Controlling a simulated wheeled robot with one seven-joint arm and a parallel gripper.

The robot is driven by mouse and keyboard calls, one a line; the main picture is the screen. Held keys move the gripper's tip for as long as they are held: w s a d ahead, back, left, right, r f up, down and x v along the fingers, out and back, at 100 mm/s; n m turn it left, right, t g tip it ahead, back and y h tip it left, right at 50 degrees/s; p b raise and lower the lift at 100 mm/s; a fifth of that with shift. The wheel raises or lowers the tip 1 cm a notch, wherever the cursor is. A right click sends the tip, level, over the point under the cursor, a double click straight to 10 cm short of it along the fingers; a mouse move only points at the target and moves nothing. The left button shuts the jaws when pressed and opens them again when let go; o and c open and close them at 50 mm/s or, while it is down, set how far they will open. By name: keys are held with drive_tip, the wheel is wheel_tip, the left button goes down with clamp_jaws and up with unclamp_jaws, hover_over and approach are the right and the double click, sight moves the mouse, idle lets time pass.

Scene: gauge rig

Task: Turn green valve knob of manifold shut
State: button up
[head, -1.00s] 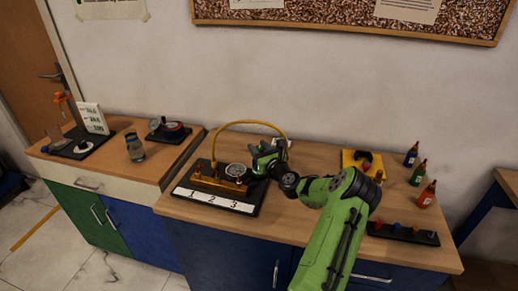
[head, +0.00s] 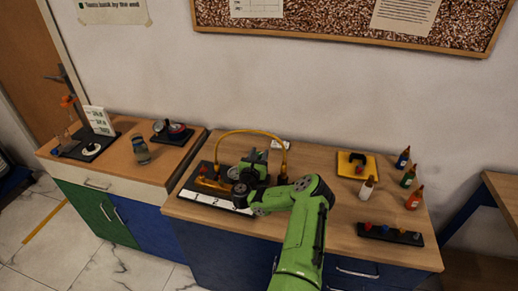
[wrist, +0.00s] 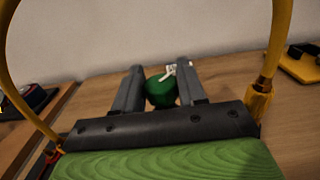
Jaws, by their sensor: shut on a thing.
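The manifold's black base (head: 183,196) stands on the right-hand counter, with a white strip numbered along its front. A brass manifold body (head: 211,183) shows at its left, and a yellow hose (head: 240,132) arches above it. My gripper (head: 256,160) is over the manifold, under the arch. In the wrist view the green valve knob (wrist: 160,92) sits between the two dark fingers of my gripper (wrist: 161,88), which are shut on it. A white marking shows at the knob's top right. In the head view my gripper and arm hide the knob and the gauge.
The yellow hose runs close on both sides of my gripper. The left counter holds a glass jar (head: 141,150).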

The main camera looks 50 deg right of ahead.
drive_tip(key=m+g+h, duration=0.1)
drive_tip(key=m+g, duration=0.2)
drive_tip(key=g, duration=0.1)
drive_tip(key=shift+w+f+b, duration=0.1)
drive_tip(key=shift+f+b, duration=0.05)
drive_tip(key=shift+b, duration=0.2)
drive_tip(key=m+g+b, duration=0.1)
drive_tip(key=g, duration=0.1)
drive_tip(key=m+g+b, duration=0.1)
drive_tip(key=g+b, duration=0.1)
drive_tip(key=shift+f+m+g, duration=0.2)
drive_tip(key=shift+m+g, duration=0.1)
drive_tip(key=shift+m, duration=0.1)
drive_tip(key=m+g+b, duration=0.2)
drive_tip(key=g+b, duration=0.1)
drive_tip(key=b, duration=0.3)
drive_tip(key=shift+g, duration=0.4)
drive_tip(key=shift+r+m+g+y+b, duration=0.15)
drive_tip(key=shift+m+g+y+b, duration=0.45)
drive_tip(key=shift+b, duration=0.65)
drive_tip(key=shift+r+m+g+b, duration=0.2)
drive_tip(key=shift+m+g+b, duration=0.1)
drive_tip(key=shift+g+b, duration=0.15)
drive_tip(key=o, duration=0.9)
drive_tip(key=shift+o, duration=0.2)
